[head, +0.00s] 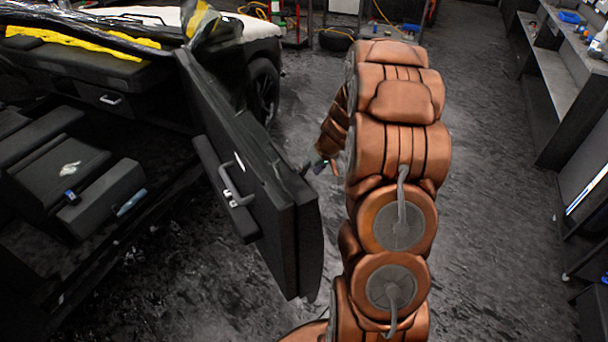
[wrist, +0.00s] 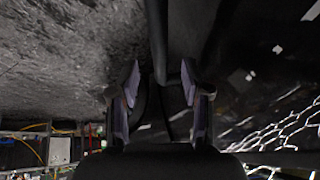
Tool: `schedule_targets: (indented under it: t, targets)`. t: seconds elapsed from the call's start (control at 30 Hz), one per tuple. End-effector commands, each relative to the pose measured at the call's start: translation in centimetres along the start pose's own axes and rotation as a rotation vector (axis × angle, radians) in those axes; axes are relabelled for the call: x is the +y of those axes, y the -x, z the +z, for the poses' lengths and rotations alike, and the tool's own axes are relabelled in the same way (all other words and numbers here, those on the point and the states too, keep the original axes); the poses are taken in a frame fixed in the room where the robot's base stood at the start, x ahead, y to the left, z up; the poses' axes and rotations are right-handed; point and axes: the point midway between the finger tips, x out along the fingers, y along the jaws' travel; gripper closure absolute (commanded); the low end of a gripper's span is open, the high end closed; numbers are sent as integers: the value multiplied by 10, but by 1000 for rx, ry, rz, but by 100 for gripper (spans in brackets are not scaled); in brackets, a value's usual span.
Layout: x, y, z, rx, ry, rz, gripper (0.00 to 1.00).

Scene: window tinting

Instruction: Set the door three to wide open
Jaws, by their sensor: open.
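The car door (head: 272,170) is black and stands swung out from the car body at the left of the head view. Its inner side with a grey pull handle (head: 234,185) faces left. My gripper (head: 320,164) is small and partly hidden behind my copper arm, close to the outer side of the door. In the wrist view my gripper (wrist: 160,78) has its two fingers apart. A dark upright edge or bar (wrist: 157,40) shows between and beyond them, probably part of the door. I cannot tell whether the fingers touch it.
The car's open cabin with black seats (head: 62,165) lies left of the door. A front wheel (head: 264,90) is behind the door. A workbench (head: 545,75) stands at the far right. The dark floor (head: 490,220) right of my arm is clear.

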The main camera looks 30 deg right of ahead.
Motion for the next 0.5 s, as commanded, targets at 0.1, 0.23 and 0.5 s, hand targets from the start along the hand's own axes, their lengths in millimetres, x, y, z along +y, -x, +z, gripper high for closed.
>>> schedule_targets:
  t: [0.1, 0.23, 0.5]
  targets:
    - [-2, -12, 0, -4, 0, -4, 52]
    - [-1, -26, 0, -3, -2, -3, 52]
    - [-1, -42, 0, 0, -1, -2, 52]
